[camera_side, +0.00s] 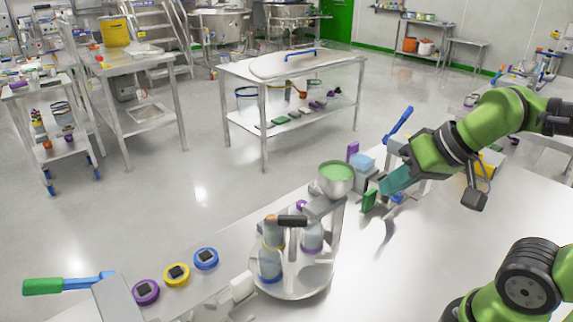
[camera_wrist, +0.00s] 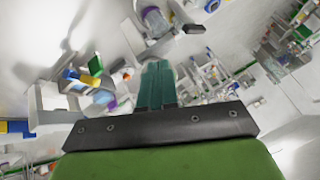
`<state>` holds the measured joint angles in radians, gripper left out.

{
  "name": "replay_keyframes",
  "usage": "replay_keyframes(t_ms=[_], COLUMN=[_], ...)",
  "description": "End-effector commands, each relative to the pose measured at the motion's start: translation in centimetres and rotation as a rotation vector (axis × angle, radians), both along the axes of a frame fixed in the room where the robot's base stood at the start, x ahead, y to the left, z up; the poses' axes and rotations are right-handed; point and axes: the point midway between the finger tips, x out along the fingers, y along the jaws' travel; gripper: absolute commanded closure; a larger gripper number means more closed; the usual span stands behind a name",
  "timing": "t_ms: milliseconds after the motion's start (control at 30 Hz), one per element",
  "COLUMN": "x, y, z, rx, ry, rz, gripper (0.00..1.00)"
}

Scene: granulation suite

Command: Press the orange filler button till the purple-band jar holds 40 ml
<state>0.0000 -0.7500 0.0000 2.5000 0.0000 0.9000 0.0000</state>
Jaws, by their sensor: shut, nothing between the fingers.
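A filler stand with a round metal carousel (camera_side: 292,284) is at the middle front of the side view, under a hopper (camera_side: 337,182) of green material. A jar with a purple cap or band (camera_side: 312,236) stands on the carousel's right side, partly behind the post. Its fill level cannot be read. A small orange patch (camera_side: 270,218) shows beside a black handle above the jars; I cannot tell whether it is the filler button. My gripper (camera_side: 384,190) has its teal fingers together, empty, right of the hopper and clear of the carousel. The fingers also show in the wrist view (camera_wrist: 157,64).
A blue-banded jar (camera_side: 270,264) shares the carousel. Purple (camera_side: 145,291), yellow (camera_side: 177,275) and blue (camera_side: 206,259) discs lie to the left. A green block (camera_side: 369,200) and a light-blue box (camera_side: 361,161) stand near my fingers. The bench at right front is mostly bare.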

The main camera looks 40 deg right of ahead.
Motion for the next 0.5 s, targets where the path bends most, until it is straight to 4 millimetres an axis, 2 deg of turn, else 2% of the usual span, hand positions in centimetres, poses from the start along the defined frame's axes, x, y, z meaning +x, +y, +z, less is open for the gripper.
replay_keyframes(t_ms=[400,500], x=[0.00,0.07], y=[0.01,0.01], z=[0.04,0.78], rx=[0.000,0.001], ry=[0.000,-0.003], rz=[0.000,0.000], gripper=[1.00,1.00])
